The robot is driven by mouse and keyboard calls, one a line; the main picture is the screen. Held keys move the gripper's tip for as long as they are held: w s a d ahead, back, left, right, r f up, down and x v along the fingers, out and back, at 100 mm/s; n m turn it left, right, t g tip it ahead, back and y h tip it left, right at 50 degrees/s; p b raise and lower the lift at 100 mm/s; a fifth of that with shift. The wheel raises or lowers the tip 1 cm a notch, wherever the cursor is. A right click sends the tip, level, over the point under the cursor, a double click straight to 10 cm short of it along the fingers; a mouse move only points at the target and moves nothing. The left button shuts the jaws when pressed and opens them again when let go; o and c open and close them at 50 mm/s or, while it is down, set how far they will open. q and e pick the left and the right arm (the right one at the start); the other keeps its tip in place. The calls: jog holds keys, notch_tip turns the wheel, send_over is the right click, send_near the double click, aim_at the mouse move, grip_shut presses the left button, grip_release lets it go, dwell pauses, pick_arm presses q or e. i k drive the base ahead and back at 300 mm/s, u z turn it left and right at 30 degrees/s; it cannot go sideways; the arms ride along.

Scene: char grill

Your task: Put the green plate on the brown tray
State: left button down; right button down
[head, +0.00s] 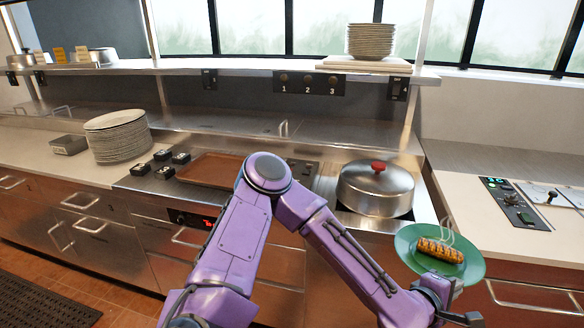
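The green plate (408,250) is at the lower right, in front of the counter edge, with a browned, corn-like piece of food (440,251) on it. My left gripper (446,292) is at the plate's near rim and appears shut on it, holding it up; the fingers are partly hidden. The brown tray (210,170) lies flat on the steel counter left of centre. Its right part is hidden behind my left arm. My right gripper is not in view.
A lidded pot (375,192) with a red knob stands on the stove between tray and plate. A plate stack (118,138) and dark knobs (163,172) are left of the tray. A shelf (200,69) runs above; a control panel (515,203) is at the right.

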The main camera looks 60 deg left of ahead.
aim_at(217, 170)
jog(key=u, duration=1.9)
jog(key=i, duration=0.55)
